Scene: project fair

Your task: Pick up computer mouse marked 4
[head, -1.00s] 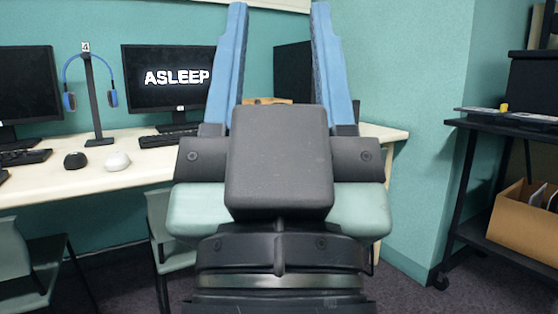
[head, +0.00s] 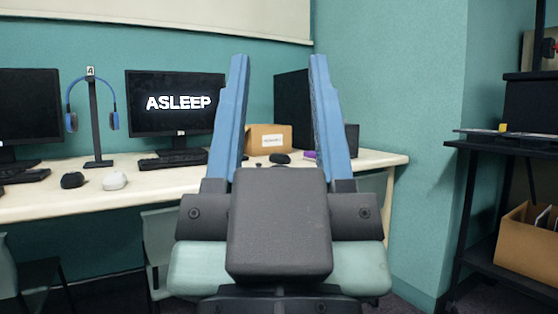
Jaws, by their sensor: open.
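A black computer mouse (head: 72,180) and a white computer mouse (head: 115,181) lie on the white desk (head: 150,190) at the left. Another dark mouse-shaped object (head: 280,158) lies near the right end of the desk and shows between my fingers. I cannot read a 4 on any of them; a 4 tag (head: 90,71) is on top of the headphone stand (head: 94,125). My gripper (head: 279,62) is open with its blue fingers pointing up in the picture, and nothing is held between them. My wrist hides part of the desk's front.
Monitors (head: 172,102), one reading ASLEEP, and keyboards (head: 172,159) stand on the desk. A labelled cardboard box (head: 268,139) and a small purple item (head: 309,154) are near the right end. Chairs (head: 158,245) are below. A black shelf cart (head: 510,142) stands right.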

